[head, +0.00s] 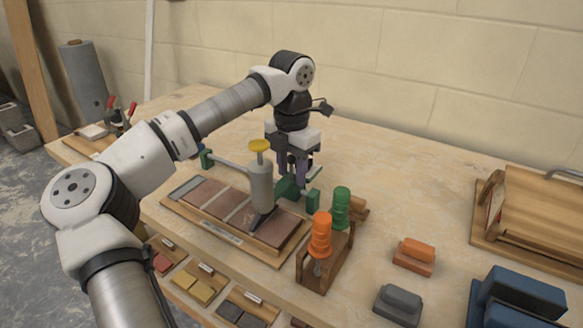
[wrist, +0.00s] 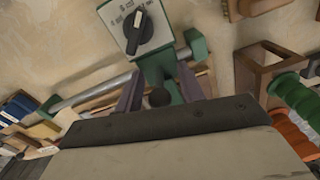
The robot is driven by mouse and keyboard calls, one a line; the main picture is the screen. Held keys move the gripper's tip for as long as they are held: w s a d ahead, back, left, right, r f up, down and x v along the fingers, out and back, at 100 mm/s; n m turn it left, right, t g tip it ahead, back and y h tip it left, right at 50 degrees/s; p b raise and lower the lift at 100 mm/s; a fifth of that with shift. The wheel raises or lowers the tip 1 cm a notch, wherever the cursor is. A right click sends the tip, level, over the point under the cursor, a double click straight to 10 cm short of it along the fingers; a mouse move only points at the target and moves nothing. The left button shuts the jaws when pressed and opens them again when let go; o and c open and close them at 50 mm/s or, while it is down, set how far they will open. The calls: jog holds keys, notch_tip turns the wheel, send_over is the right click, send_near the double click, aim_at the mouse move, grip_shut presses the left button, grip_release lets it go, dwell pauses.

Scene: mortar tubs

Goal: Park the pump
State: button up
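My gripper (head: 293,178) points down over the back right of the tile board. In the wrist view its two purple fingers (wrist: 160,85) stand apart, with a black ball (wrist: 158,97) and a green body (wrist: 160,68) between and just beyond them. A grey cylinder with a yellow cap (head: 259,146) and dark nozzle stands in front of the gripper; I cannot tell for sure whether it is the pump. A grey rod (head: 228,164) with green ends runs behind it. In the wrist view a pale box with a black dial (wrist: 139,29) lies beyond the rod.
The wooden board (head: 238,247) holds reddish tiles. A wooden rack (head: 325,268) with orange (head: 321,235) and green (head: 341,208) handles stands to the right. Further right are an orange block (head: 414,256), a grey block (head: 398,305) and blue blocks (head: 515,297). The table behind my gripper is clear.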

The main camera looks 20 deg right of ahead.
jog(key=shift+c, duration=0.3)
grip_shut()
jog(key=shift+w+a, duration=0.1)
jog(key=w+a+p, duration=0.3)
jog(key=w+a, duration=0.1)
jog(key=w, duration=0.2)
jog(key=w+a+p, duration=0.3)
jog(key=w+a, duration=0.2)
jog(key=w+a+p, duration=0.3)
jog(key=w+a, duration=0.1)
jog(key=w, duration=0.2)
jog(key=shift+w+a, duration=0.3)
jog(key=shift+a, duration=0.05)
jog(key=shift+w+a+r, duration=0.1)
jog(key=shift+w+a, duration=0.1)
jog(key=shift+c, duration=1.1)
grip_release()
jog(key=shift+o, duration=1.4)
jog(key=shift+w, duration=0.1)
